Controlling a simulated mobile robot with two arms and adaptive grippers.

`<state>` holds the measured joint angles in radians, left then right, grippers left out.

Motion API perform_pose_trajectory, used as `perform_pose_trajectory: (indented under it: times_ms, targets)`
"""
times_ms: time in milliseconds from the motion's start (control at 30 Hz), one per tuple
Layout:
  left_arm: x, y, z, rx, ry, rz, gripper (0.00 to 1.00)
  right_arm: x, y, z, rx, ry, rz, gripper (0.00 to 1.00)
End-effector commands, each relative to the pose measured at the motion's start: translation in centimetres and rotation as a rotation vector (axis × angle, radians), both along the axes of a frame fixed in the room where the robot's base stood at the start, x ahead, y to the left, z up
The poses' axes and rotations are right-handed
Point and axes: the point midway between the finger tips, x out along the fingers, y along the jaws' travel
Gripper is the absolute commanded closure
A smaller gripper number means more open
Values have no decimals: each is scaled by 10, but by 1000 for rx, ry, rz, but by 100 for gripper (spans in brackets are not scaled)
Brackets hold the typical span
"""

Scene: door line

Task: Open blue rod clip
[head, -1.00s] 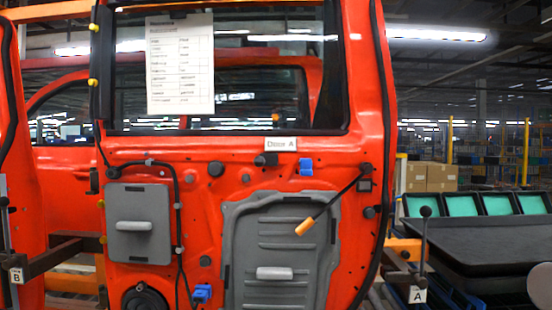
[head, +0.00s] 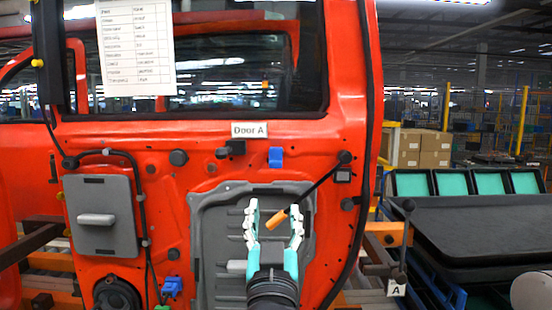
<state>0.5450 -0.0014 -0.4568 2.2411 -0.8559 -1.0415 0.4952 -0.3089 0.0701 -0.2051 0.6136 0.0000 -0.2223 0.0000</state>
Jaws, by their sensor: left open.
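A small blue clip (head: 276,157) sits on the red door panel (head: 205,130), right of a black knob and below the "Door A" label. A second blue clip (head: 172,287) is at the lower left, by the black cable. A thin black rod (head: 322,180) slants down from its pivot at the upper right to an orange tip (head: 278,218). My left gripper (head: 274,212) is open, fingers pointing up, in front of the grey panel. The orange tip shows between its fingers; I cannot tell whether they touch it. My right gripper is not in view.
A grey cover with a handle (head: 97,220) is on the door's left. A printed sheet (head: 136,45) hangs over the window. A lever stand labelled A (head: 402,250) and a black table (head: 490,230) stand to the right. Cardboard boxes (head: 420,148) are behind.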

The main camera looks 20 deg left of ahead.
Motion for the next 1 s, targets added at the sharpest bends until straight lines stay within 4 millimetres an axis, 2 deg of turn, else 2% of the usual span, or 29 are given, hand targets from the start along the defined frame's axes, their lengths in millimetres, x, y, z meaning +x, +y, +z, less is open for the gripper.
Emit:
perform_pose_trajectory:
  times_ms: [100, 233, 700, 833, 1000]
  targets:
    - [14, 5, 10, 3, 1, 5, 48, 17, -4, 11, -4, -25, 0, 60]
    - [38, 11, 21, 5, 3, 5, 48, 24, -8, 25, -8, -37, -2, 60]
    - [126, 37, 57, 4, 4, 4, 48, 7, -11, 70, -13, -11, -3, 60]
    - [141, 41, 62, 3, 5, 3, 48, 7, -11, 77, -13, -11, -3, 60]
    - [150, 43, 63, 2, 5, 1, 48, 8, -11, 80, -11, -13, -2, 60]
